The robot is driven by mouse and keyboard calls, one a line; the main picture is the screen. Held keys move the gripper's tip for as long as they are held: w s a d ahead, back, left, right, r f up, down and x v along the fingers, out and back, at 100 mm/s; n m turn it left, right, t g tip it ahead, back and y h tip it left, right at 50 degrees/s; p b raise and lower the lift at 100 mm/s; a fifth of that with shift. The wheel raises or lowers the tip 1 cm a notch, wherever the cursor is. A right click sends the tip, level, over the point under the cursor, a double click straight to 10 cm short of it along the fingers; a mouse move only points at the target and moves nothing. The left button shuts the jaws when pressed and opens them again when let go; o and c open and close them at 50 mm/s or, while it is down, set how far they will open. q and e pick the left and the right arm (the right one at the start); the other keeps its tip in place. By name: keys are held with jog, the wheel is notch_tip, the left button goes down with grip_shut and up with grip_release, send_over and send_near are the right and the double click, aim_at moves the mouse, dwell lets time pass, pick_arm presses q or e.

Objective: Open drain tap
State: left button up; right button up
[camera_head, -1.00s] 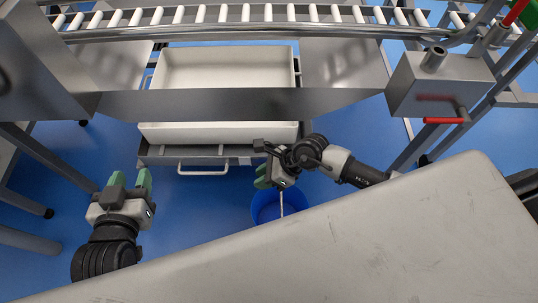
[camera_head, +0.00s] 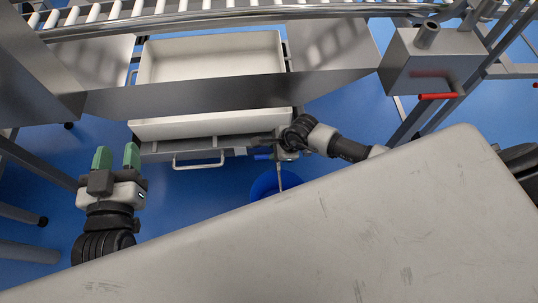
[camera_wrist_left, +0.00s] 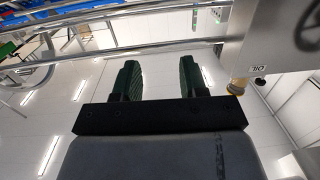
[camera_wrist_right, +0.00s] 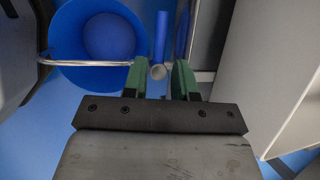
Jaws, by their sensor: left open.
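A blue lever-like handle with a round metal end shows in the right wrist view (camera_wrist_right: 159,42), just beyond my right fingertips. A blue piece also shows beside my right gripper in the head view (camera_head: 262,157); I cannot tell for sure that it is the drain tap. My right gripper (camera_head: 284,152) is under the front of the white tub, above the blue bucket (camera_head: 268,184). Its green fingers (camera_wrist_right: 158,72) are apart; whether they touch the handle is unclear. My left gripper (camera_head: 117,157) is open and empty at the left, also in its wrist view (camera_wrist_left: 155,75).
The white tub (camera_head: 212,60) sits in a metal frame behind a grey panel, with a pull handle (camera_head: 198,163) below. A roller conveyor runs at the back. A grey box with a red lever (camera_head: 437,96) is at the right. A pale surface (camera_head: 380,220) fills the front.

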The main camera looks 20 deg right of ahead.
jog(key=b+x, duration=0.1)
jog(key=x, duration=0.3)
pick_arm(q)
notch_tip(320, 180, up, 6)
jog(key=s+t+h, duration=0.1)
jog(key=t+h, duration=0.1)
jog(key=t, duration=0.3)
jog(key=shift+d+r+t+b, duration=0.15)
jog(key=shift+d+t+b, duration=0.15)
jog(key=shift+d+b, duration=0.1)
pick_arm(e)
jog(key=shift+w+a+f, duration=0.1)
jog(key=shift+w+f, duration=0.05)
jog(key=shift+f, duration=0.3)
jog(key=shift+c, duration=0.2)
grip_shut()
